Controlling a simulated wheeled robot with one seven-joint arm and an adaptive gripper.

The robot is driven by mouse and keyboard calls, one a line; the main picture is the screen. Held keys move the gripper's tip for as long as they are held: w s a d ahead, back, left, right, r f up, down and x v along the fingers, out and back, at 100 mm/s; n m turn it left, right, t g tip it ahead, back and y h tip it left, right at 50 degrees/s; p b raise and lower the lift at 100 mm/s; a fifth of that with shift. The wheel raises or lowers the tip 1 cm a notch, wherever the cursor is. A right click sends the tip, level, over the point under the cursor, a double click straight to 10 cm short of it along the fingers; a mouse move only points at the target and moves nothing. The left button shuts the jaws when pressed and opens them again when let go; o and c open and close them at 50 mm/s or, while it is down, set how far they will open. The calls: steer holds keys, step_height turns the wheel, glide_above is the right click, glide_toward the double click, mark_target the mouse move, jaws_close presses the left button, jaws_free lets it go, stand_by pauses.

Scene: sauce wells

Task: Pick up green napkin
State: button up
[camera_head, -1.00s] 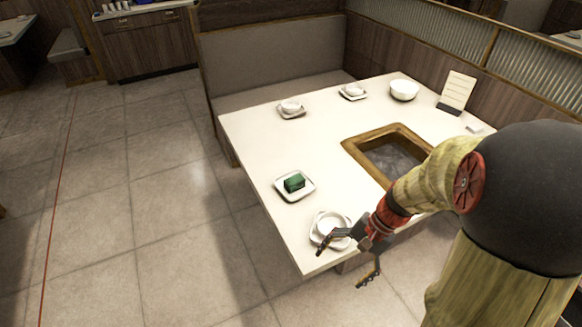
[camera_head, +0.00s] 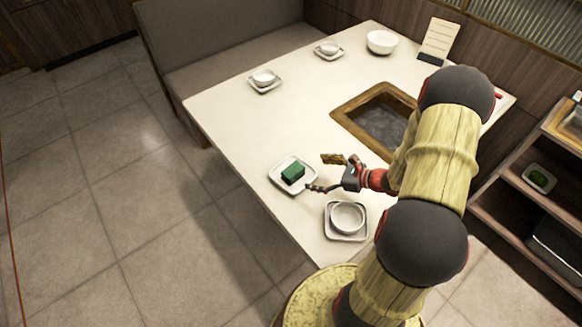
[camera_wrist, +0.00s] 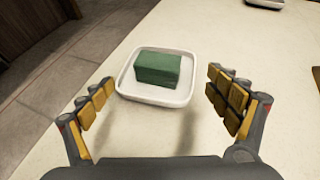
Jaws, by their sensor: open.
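The green napkin (camera_head: 293,172) is a folded dark green block lying on a small white square plate (camera_head: 276,184) near the table's left edge. In the wrist view the napkin (camera_wrist: 158,69) sits on its plate (camera_wrist: 150,97) straight ahead, beyond and between my fingertips. My gripper (camera_head: 322,174) is to the right of the plate in the head view, with its two fingers spread wide. In the wrist view my gripper (camera_wrist: 162,97) is open and empty, and its fingers do not touch the napkin.
A white bowl on a square saucer (camera_head: 345,218) stands close below my gripper. A wood-framed sunken well (camera_head: 345,117) lies beyond it. Cups on saucers (camera_head: 264,80), a larger bowl (camera_head: 381,42) and a menu stand (camera_head: 439,38) are farther back. The table's middle is clear.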

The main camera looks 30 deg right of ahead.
mark_target(295, 171)
steer(key=b+x, duration=0.2)
steer(key=x, duration=0.5)
steer(key=shift+w+a+f, duration=0.1)
steer(key=shift+a+f, duration=0.2)
steer(key=shift+a, duration=0.05)
steer(key=c, duration=0.3)
steer(key=c, duration=0.6)
